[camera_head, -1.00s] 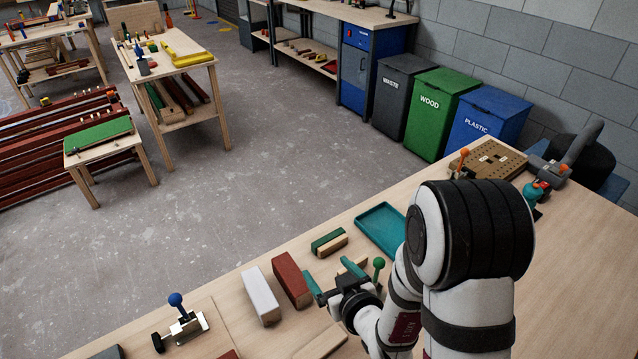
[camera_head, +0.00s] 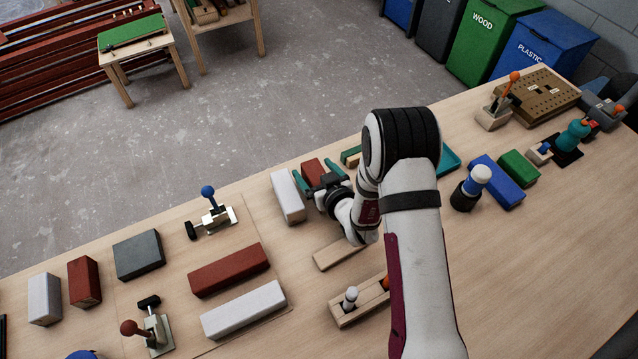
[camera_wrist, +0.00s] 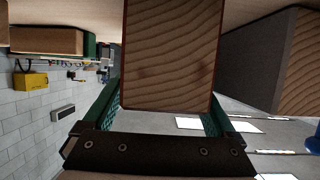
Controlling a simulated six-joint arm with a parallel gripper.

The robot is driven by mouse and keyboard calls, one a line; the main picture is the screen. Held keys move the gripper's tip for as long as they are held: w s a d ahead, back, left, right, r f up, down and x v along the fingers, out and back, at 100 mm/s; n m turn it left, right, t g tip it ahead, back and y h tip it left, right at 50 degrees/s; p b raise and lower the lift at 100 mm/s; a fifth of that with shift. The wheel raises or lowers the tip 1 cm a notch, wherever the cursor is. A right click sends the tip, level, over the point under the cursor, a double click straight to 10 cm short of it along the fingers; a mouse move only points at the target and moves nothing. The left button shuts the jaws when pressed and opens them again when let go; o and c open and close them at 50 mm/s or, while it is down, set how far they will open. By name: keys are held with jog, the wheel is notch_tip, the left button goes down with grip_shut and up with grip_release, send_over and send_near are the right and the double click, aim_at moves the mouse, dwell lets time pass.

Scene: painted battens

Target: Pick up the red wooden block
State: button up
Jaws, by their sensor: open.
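The red wooden block (camera_head: 313,171) stands on the bench beside a white block (camera_head: 288,197), partly hidden behind my gripper in the head view. My gripper (camera_head: 319,178) is open, its teal fingers pointing at the block, one toward each side. In the wrist view the block's bare end grain (camera_wrist: 172,55) fills the space ahead of my gripper (camera_wrist: 166,103), between the two fingers. Whether either finger touches it I cannot tell. The white block's end (camera_wrist: 298,65) shows at the right of the wrist view.
Other red blocks lie further left, one long (camera_head: 228,270) and one short (camera_head: 84,281). A toggle clamp (camera_head: 213,213) is left of the white block. A green block (camera_head: 351,155) and a teal tray (camera_head: 448,161) are to the right. A flat wood strip (camera_head: 338,254) lies in front.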

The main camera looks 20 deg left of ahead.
grip_shut()
dwell(0.3)
